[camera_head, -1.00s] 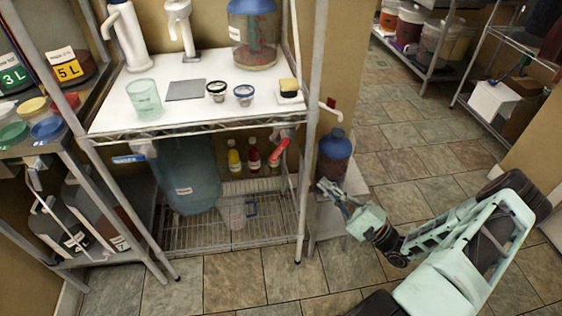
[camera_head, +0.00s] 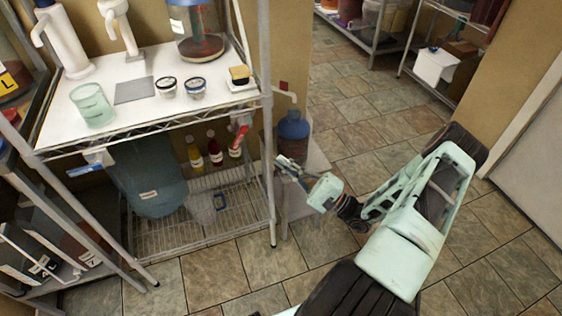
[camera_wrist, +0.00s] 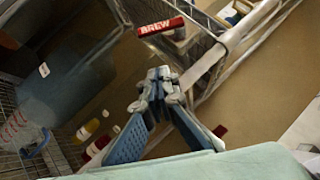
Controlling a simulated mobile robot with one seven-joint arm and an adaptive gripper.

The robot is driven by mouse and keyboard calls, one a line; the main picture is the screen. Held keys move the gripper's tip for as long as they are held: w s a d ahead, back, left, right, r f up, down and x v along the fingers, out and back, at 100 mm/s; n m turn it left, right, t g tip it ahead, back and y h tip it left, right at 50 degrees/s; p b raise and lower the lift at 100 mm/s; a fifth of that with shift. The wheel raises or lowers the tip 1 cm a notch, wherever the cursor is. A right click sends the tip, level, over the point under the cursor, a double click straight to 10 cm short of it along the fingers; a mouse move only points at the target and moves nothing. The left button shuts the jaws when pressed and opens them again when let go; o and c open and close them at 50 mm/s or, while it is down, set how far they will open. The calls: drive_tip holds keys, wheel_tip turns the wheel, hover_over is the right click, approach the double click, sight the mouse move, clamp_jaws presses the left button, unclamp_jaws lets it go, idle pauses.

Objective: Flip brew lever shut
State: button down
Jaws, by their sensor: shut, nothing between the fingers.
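The brew lever is a red handle (camera_head: 238,140) under the front right of the white-topped wire rack. In the wrist view the red handle lettered BREW (camera_wrist: 162,26) lies near the top, almost level across the picture. My gripper (camera_head: 283,165) is shut and empty, right of the rack's front right post in the head view. The lever is on the other side of that post. In the wrist view the closed fingertips (camera_wrist: 158,76) point toward the lever, with a gap between them. I cannot tell the lever's exact valve position.
A large blue-grey tank (camera_head: 148,180) stands under the shelf. Yellow and red bottles (camera_head: 195,153) stand beside it. A blue lever (camera_head: 88,165) is at the left. The rack post (camera_head: 268,190) and a blue jug (camera_head: 293,128) are close to my gripper. Floor on the right is clear.

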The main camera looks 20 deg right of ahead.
sight(239, 136)
drive_tip(key=w+a+r, duration=0.4)
drive_tip(key=w+a, duration=0.1)
drive_tip(key=a, duration=0.2)
drive_tip(key=shift+a+r+p, duration=0.3)
drive_tip(key=shift+a, duration=0.1)
